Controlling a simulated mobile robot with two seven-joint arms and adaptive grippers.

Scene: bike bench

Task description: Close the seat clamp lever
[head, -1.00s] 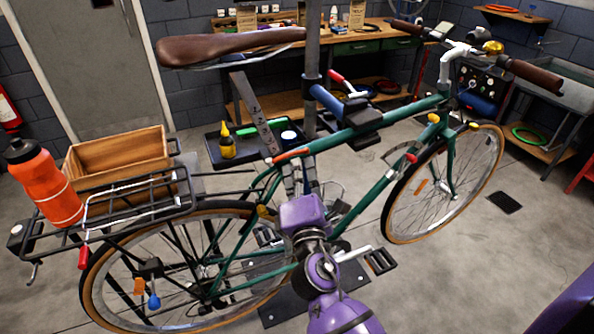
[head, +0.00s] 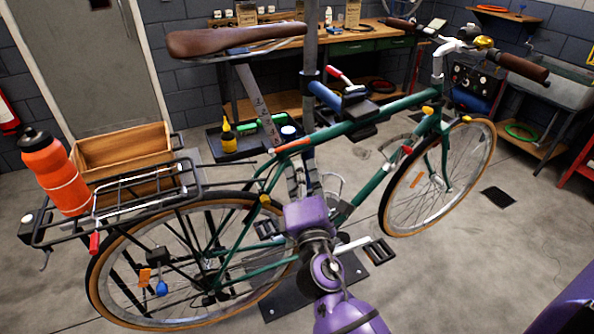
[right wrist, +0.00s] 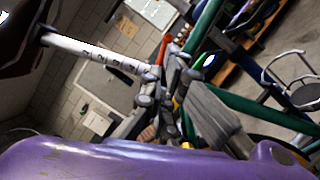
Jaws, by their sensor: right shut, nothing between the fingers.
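The seat clamp lever (head: 293,146) is orange-red and sticks out near the top of the green bike frame (head: 375,122), at the foot of the seat post. It also shows in the right wrist view (right wrist: 163,48). The seat post (head: 255,100) carries marks and rises to a brown saddle (head: 235,40). My right gripper (head: 302,178) is shut and empty, just below the lever in the head view. In the right wrist view its fingers (right wrist: 174,72) come close to the clamp area; I cannot tell whether they touch it. My left gripper is not in view.
A repair stand (head: 311,75) holds the frame, with a red-tipped handle (head: 340,76) on its clamp. A tool tray with a yellow bottle (head: 228,138) stands behind the bike.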

